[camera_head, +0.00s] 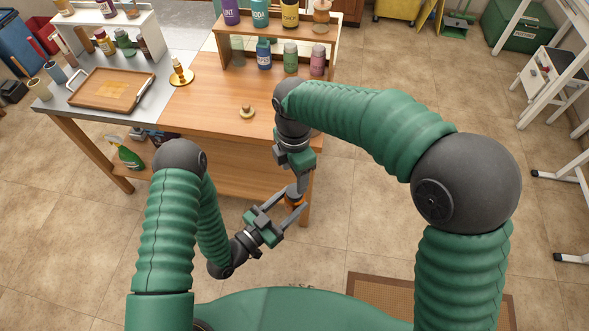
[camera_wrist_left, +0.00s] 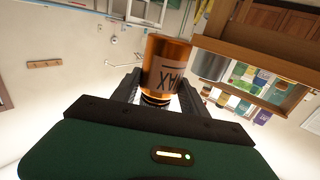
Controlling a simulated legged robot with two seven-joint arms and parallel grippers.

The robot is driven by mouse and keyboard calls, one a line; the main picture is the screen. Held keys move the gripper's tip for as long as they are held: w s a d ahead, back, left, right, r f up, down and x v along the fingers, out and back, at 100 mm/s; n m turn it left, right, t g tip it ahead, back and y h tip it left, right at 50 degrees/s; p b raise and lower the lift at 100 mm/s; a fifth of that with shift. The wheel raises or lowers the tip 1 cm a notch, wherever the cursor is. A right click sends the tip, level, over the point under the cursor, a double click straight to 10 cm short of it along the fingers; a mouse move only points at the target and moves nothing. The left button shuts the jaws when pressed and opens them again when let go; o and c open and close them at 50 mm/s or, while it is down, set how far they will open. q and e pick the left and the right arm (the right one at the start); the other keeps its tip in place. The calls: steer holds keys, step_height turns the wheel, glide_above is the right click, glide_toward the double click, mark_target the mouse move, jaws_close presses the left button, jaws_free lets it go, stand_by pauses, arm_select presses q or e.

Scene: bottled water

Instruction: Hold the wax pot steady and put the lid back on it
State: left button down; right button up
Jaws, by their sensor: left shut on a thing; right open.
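The wax pot is an amber jar labelled WAX, large in the left wrist view (camera_wrist_left: 167,65) and small in the head view (camera_head: 296,201). My left gripper (camera_head: 284,212) is shut on it and holds it in the air before the table's front edge. The wrist picture is upside down, and the pot's dark neck lies between the fingers (camera_wrist_left: 157,100). My right gripper (camera_head: 297,184) is open and points down just above the pot; its fingertips are partly hidden, so contact is unclear. A small round lid-like piece with a knob (camera_head: 247,112) lies on the wooden tabletop.
The table (camera_head: 205,120) carries a wooden tray (camera_head: 108,90), a brass piece (camera_head: 181,74) and a shelf (camera_head: 275,37) with several bottles. A green spray bottle (camera_head: 127,155) stands below. The tabletop around the lid-like piece is clear.

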mark_target(295, 190)
steer(key=n, duration=0.6)
steer(key=shift+r, duration=0.3)
step_height(295, 190, down, 8)
steer(key=shift+f, duration=0.1)
